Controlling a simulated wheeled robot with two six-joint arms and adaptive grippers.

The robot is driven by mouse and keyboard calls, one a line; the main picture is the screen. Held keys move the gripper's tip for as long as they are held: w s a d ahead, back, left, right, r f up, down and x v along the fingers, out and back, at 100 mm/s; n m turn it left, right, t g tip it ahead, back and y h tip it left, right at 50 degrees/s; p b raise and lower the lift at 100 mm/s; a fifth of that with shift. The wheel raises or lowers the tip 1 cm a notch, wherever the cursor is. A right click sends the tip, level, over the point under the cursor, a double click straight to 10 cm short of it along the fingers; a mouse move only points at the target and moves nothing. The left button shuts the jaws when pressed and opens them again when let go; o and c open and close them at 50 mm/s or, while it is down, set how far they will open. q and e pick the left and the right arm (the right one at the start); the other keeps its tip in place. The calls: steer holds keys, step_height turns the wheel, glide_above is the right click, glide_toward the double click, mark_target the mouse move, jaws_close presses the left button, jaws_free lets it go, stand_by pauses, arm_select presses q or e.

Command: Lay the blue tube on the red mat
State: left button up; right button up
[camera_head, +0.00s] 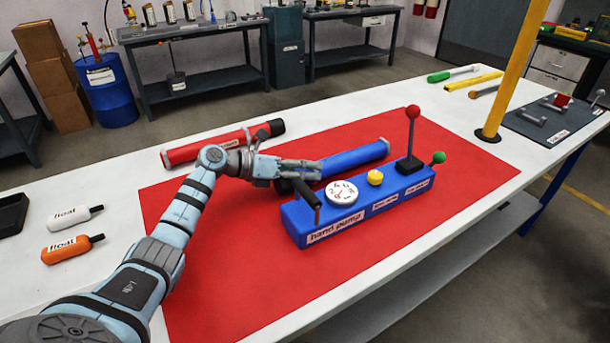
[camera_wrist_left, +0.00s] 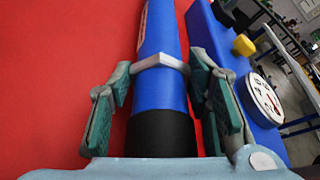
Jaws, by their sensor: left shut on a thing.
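The blue tube (camera_head: 352,158) has a black end and lies over the red mat (camera_head: 225,290), behind the blue hand pump (camera_head: 330,222). I cannot tell whether it touches the mat or is just above it. My left gripper (camera_head: 305,171) is shut on the tube near its black end. In the left wrist view the blue tube (camera_wrist_left: 160,85) runs between the green-padded fingers of my left gripper (camera_wrist_left: 163,105), over the red mat (camera_wrist_left: 60,60). The far end of the tube is cut off there. My right gripper is not in view.
The hand pump, with its gauge, yellow knob and upright red-topped lever, stands close beside the tube. A red tube (camera_head: 205,150) lies at the mat's back-left edge. Orange and white floats (camera_head: 72,249) lie at left. A yellow post (camera_head: 510,75) stands at right. The mat's front-left is clear.

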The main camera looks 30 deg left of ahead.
arm_select(q)
steer(key=shift+f, duration=0.1)
steer(key=o, duration=1.4)
steer(key=shift+o, duration=0.2)
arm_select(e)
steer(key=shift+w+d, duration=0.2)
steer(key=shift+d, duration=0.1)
arm_select(q)
steer(key=shift+a, duration=0.1)
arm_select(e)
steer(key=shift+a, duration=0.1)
arm_select(q)
steer(key=shift+s+a, duration=0.2)
steer(key=shift+s, duration=0.05)
steer(key=p+v, duration=0.1)
steer(key=v, duration=1)
steer(key=shift+d, duration=0.1)
steer(key=shift+s+r, duration=0.15)
steer(key=shift+r, duration=0.15)
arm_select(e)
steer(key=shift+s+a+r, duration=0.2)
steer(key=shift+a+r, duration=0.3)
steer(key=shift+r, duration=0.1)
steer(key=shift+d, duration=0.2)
